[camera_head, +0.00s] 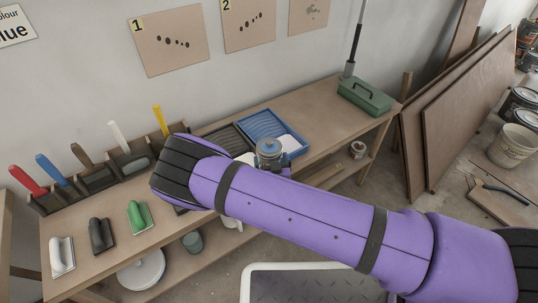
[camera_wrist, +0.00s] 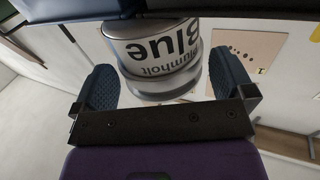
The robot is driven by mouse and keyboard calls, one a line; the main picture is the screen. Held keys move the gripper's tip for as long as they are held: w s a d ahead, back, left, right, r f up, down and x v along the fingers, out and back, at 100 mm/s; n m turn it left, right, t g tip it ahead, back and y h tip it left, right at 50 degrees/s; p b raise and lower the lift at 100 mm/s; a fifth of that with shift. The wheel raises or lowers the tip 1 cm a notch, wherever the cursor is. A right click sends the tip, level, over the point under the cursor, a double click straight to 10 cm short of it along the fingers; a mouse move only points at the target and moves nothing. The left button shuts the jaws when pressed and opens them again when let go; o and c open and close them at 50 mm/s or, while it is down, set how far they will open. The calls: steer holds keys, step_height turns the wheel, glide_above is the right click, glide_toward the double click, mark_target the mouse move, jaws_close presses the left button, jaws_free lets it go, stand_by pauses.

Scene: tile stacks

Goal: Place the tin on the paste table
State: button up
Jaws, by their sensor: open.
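In the wrist view the tin (camera_wrist: 152,58) is silver with a label reading "Plumholt Blue", upside down in the picture. My gripper (camera_wrist: 160,84) is open, with one dark ribbed finger on each side of the tin and a visible gap on both sides. In the head view the arm hides most of the gripper. What the tin's base rests on is hidden. I cannot tell which surface is the paste table.
The long wooden bench (camera_head: 330,135) runs along the wall. It carries a blue tray (camera_head: 288,127), a green toolbox (camera_head: 366,97), handled tools and a green float (camera_head: 139,217). Boards (camera_head: 465,115) lean at the right, near a white bucket (camera_head: 511,146). Bare bench shows left of the toolbox.

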steer(key=shift+w+a+r, duration=0.1)
steer(key=shift+w+a, duration=0.05)
steer(key=shift+w, duration=0.65)
steer(key=shift+w+a, duration=0.1)
steer(key=shift+w, duration=0.7)
steer(key=c, duration=1.5)
steer(key=shift+r, duration=0.15)
